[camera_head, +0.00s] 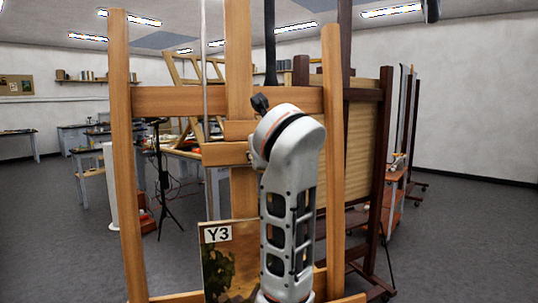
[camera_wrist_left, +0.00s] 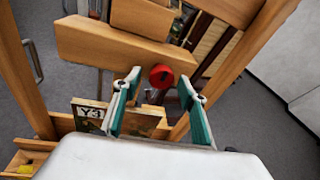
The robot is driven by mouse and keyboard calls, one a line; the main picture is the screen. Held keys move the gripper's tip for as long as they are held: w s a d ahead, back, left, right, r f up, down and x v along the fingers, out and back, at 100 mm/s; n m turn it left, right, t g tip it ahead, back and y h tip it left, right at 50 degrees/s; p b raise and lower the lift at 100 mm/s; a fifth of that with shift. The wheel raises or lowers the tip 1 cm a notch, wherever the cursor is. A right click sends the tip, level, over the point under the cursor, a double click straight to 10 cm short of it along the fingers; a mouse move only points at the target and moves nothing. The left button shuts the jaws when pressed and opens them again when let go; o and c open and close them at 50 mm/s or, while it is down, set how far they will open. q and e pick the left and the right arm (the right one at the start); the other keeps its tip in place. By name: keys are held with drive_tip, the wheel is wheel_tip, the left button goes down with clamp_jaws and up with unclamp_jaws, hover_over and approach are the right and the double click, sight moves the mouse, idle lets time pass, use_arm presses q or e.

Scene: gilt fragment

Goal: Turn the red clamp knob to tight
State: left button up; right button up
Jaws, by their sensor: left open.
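The red clamp knob (camera_wrist_left: 161,76) shows in the left wrist view as a round red piece by the lower edge of a wooden crossbar (camera_wrist_left: 125,48) of the easel. My left gripper (camera_wrist_left: 159,78) is open, its two teal-padded fingers pointing toward the knob, one to each side of it in the picture. I cannot tell how far beyond the fingertips the knob lies. In the head view my arm stands in front of the wooden easel (camera_head: 121,150), and neither the red knob nor the fingers can be made out. My right gripper is in neither view.
A picture labelled Y3 (camera_head: 217,268) rests low on the easel, left of my arm, and also shows in the left wrist view (camera_wrist_left: 88,113). Easel uprights stand on both sides. A darker easel (camera_head: 385,150) stands behind. Grey floor (camera_head: 460,240) is clear at right.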

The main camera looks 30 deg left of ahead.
use_arm(q)
drive_tip(key=v, duration=0.7)
drive_tip(key=shift+s, duration=0.2)
drive_tip(key=shift+d+r, duration=0.1)
drive_tip(key=shift+d, duration=0.05)
